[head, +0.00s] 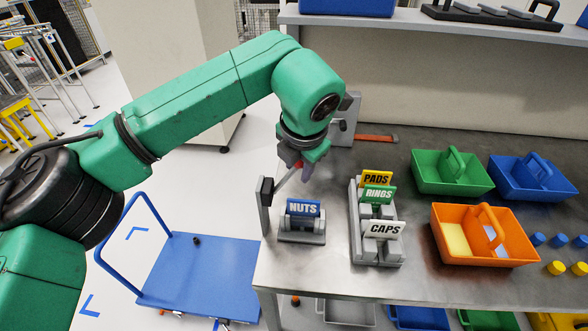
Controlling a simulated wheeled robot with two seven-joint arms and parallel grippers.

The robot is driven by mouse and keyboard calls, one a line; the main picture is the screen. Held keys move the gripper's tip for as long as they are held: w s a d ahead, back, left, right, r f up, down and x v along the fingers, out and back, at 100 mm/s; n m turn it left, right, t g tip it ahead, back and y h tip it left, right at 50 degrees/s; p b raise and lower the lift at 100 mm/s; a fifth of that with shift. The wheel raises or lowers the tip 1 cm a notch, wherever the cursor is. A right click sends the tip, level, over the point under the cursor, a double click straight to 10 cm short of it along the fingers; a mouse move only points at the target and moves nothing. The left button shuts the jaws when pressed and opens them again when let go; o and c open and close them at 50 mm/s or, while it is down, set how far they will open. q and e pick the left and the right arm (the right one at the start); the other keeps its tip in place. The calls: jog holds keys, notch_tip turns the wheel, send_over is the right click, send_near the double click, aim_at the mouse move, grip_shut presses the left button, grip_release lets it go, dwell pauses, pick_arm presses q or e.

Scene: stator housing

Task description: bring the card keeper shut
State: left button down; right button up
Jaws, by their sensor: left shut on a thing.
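The card keeper (287,179) appears as a thin grey bar, tilted up to the right from near a post with a black top (265,190) at the table's left edge. Its upper end meets my left gripper (302,170), which is shut on it. The fingers are small here and partly hide the held end. Below stands a grey holder (301,238) with a blue NUTS card (303,208) upright in it. The bar is raised above and behind this card, apart from it. My right gripper is not in view.
A grey rack (377,258) holds PADS, RINGS and CAPS cards, just right of the NUTS holder. Green (452,173), blue (531,178) and orange (483,235) bins stand further right, with blue and yellow caps beside them. A blue cart (200,270) stands on the floor at left.

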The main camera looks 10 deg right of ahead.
pick_arm(q)
jog(key=shift+s+d+f+b, duration=0.2)
jog(key=shift+d+f+b, duration=0.25)
jog(key=shift+f+b, duration=0.15)
jog(key=shift+s+d+f+b, duration=0.2)
jog(key=shift+d+f+b, duration=0.25)
jog(key=shift+f+b, duration=0.1)
jog(key=shift+d+f+b, duration=0.15)
jog(key=shift+f+b, duration=0.05)
jog(key=shift+b, duration=0.1)
jog(key=shift+s+d+f+b, duration=0.15)
jog(key=shift+d+f+b, duration=0.25)
jog(key=shift+d+f, duration=0.1)
jog(key=c, duration=0.5)
grip_release()
jog(key=shift+a+r, duration=0.1)
jog(key=shift+a, duration=0.05)
jog(key=b+v, duration=0.1)
jog(key=v, duration=1.3)
jog(key=shift+r, duration=0.3)
